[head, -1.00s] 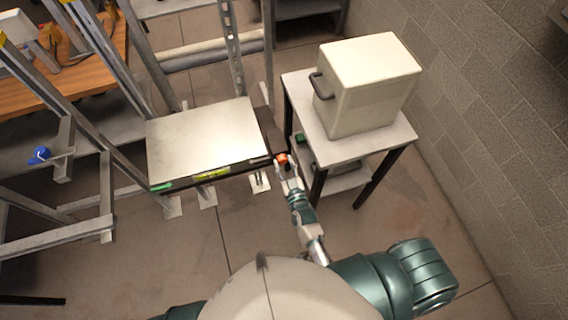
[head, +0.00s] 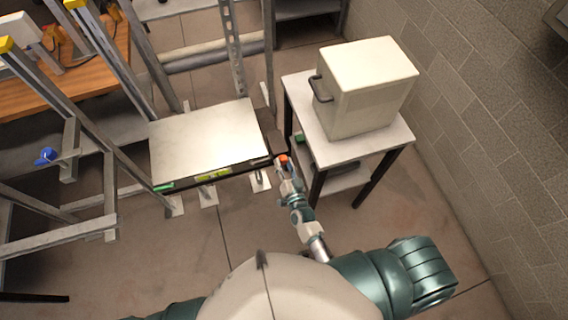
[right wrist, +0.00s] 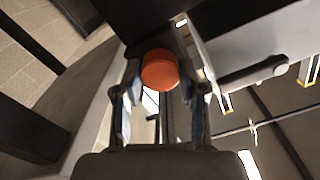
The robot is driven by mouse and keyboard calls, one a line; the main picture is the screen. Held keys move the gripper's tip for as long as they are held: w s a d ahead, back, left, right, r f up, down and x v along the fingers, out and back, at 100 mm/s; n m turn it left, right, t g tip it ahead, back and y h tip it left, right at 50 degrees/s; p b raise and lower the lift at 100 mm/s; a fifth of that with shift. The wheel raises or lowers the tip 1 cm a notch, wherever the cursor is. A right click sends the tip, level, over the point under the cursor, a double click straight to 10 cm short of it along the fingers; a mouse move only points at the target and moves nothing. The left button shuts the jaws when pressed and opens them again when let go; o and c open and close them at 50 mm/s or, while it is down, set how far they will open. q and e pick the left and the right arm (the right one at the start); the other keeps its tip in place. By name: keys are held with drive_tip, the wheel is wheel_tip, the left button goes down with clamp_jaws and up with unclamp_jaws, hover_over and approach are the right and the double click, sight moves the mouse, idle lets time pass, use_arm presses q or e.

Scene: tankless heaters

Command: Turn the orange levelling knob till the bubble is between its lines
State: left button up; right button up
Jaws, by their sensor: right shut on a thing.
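The orange knob (head: 282,160) sits at the right front corner of the metal-topped platform (head: 207,140). In the right wrist view the orange knob (right wrist: 160,70) shows between the two fingers. My right gripper (head: 282,169) is shut on it; the wrist view shows a finger on each side (right wrist: 163,95). A yellow-green level vial (head: 213,175) lies along the platform's front edge. Its bubble and lines are too small to make out. My left gripper is not in view.
A small table (head: 365,148) with a cream box (head: 365,88) stands close to the right of my right gripper. Metal frame posts and a blue knob (head: 46,156) stand at the left. A block wall (head: 480,110) bounds the right. The floor in front is clear.

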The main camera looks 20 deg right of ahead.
drive_tip(key=shift+w+r+m, duration=0.1)
drive_tip(key=shift+r+m, duration=0.2)
drive_tip(key=shift+m, duration=0.6)
drive_tip(key=m, duration=0.4)
drive_tip(key=shift+d+m, duration=0.1)
drive_tip(key=shift+m, duration=0.2)
drive_tip(key=m, duration=0.4)
drive_tip(key=shift+f+m, duration=0.15)
drive_tip(key=shift+m, duration=0.15)
drive_tip(key=m+b, duration=0.1)
drive_tip(key=m, duration=0.2)
drive_tip(key=shift+m, duration=0.7)
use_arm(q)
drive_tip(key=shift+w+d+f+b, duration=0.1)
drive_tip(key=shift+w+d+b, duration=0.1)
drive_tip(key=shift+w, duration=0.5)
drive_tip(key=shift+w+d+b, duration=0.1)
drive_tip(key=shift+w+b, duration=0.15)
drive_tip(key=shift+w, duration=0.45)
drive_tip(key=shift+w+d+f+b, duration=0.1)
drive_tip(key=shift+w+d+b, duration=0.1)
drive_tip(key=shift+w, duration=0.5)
use_arm(e)
drive_tip(key=shift+f+m, duration=0.15)
drive_tip(key=shift+m, duration=1.75)
drive_tip(key=o, duration=1.1)
drive_tip(key=shift+f, duration=0.1)
